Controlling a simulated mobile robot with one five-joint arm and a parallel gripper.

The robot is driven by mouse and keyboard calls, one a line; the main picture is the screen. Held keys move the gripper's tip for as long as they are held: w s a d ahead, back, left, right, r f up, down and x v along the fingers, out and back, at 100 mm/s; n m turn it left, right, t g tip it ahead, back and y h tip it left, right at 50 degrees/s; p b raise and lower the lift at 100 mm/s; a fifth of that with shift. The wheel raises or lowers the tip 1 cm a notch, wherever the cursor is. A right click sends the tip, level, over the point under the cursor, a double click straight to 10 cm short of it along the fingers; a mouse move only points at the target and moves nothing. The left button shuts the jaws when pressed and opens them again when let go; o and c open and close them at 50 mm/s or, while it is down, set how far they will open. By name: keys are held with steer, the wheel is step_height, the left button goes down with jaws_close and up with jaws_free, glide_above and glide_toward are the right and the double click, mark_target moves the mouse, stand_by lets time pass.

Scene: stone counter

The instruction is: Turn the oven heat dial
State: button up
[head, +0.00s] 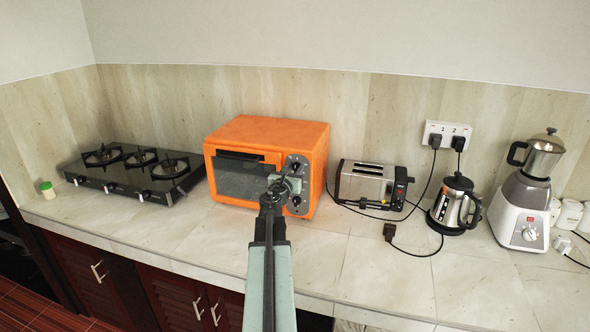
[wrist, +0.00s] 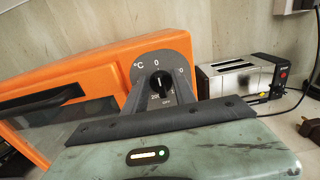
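The orange oven (head: 267,133) stands on the counter, with a dark glass door and a grey control panel on its right side. In the wrist view, the black heat dial (wrist: 160,84) sits on the panel under a "°C" mark, its white pointer line roughly upright. The upper dial also shows in the head view (head: 296,164); a lower dial (head: 297,203) is below it. My gripper (wrist: 160,92) is open, its two dark fingers on either side of the heat dial in the wrist view. I cannot tell whether they touch it. My arm hides the middle of the panel in the head view.
A toaster (head: 369,185) stands close to the oven's right, its cord on the counter. A gas hob (head: 133,170) is at the left. A kettle (head: 455,205) and a blender (head: 527,195) stand farther right. The counter front right of the oven is mostly clear.

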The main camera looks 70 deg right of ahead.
jaws_close()
steer(key=shift+d, duration=0.15)
steer(key=shift+a+m, duration=0.2)
steer(key=shift+m, duration=0.2)
steer(key=shift+s+f+m+b, duration=0.1)
steer(key=shift+s+m, duration=0.05)
steer(key=shift+m, duration=2)
steer(key=shift+s+f+m+b, duration=0.1)
steer(key=shift+s+f+m, duration=0.05)
steer(key=shift+m, duration=1.95)
steer(key=shift+s+f+m+b, duration=0.1)
steer(key=shift+s+m, duration=0.05)
steer(key=shift+m, duration=2)
